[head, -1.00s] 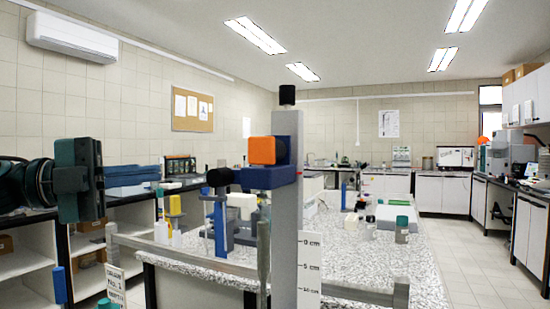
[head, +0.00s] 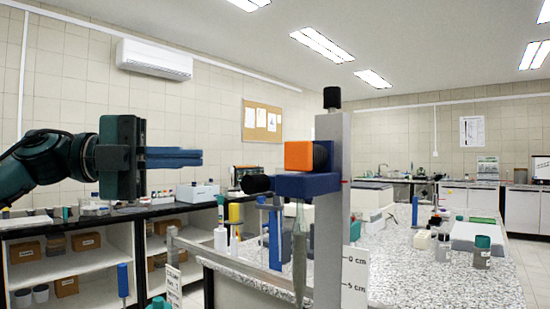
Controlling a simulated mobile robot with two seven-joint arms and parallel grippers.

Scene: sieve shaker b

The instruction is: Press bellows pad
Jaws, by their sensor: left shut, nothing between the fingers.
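My left gripper (head: 200,157) comes in from the left in the head view. Its blue fingers are shut with nothing between them and point right, in mid-air. They lie to the left of a grey upright post (head: 331,135) in the picture, with a visible gap. The post has a black cap, a centimetre scale and a blue bracket (head: 308,185) bearing an orange block (head: 299,155). A black round knob (head: 257,184) sticks out left of the bracket. I cannot make out which thing is the bellows pad. My right gripper is not in view.
A speckled bench (head: 420,265) stands behind the post, with bottles, a white box (head: 362,203) and a teal-capped jar (head: 481,252) on it. A grey rail (head: 220,257) runs along its near side. Shelves with cardboard boxes (head: 88,241) stand at left.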

